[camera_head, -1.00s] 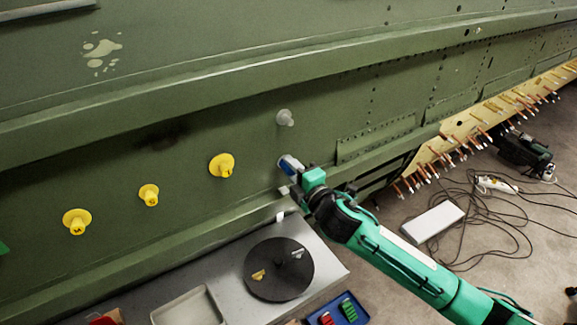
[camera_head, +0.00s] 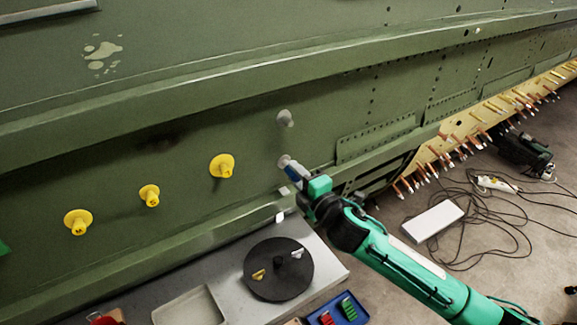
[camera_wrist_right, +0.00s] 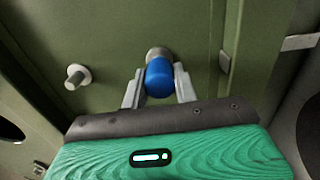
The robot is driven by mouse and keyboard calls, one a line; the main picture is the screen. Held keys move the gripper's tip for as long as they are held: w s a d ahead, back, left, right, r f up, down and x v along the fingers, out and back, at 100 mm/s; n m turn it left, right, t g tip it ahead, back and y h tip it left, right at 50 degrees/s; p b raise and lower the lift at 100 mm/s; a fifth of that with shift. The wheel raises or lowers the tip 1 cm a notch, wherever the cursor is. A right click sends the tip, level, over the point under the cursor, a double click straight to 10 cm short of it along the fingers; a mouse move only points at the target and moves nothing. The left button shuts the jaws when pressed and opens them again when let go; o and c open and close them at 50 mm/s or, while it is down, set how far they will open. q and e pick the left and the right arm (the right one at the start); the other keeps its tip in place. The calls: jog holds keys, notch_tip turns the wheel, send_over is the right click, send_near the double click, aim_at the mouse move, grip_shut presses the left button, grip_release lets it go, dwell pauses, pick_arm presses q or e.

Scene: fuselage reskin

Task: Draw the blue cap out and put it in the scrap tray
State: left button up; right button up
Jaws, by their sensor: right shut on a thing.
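The blue cap (camera_head: 292,171) is at the green fuselage skin, with a grey round end toward the skin. My right gripper (camera_head: 298,178) is shut on it. In the right wrist view, the blue cap (camera_wrist_right: 159,78) sits between the two grey fingers, with a grey collar (camera_wrist_right: 158,53) behind it. I cannot tell whether the collar still touches the skin. A pale shallow tray (camera_head: 158,316) lies on the bench at the bottom; it looks empty where it shows. I cannot tell if it is the scrap tray. My left gripper is not in view.
Several yellow caps (camera_head: 222,166) and a grey plug (camera_head: 285,118) stand on the skin. The bench (camera_head: 325,262) holds a black disc (camera_head: 270,285) with small pieces. A blue tray (camera_head: 360,315) holds red and green pieces. Cables lie on the floor at right.

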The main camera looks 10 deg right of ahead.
jog(key=shift+s+d, duration=0.2)
jog(key=shift+s, duration=0.4)
jog(key=v, duration=0.2)
jog(key=shift+s+d, duration=0.15)
jog(key=shift+s, duration=0.2)
dwell(0.4)
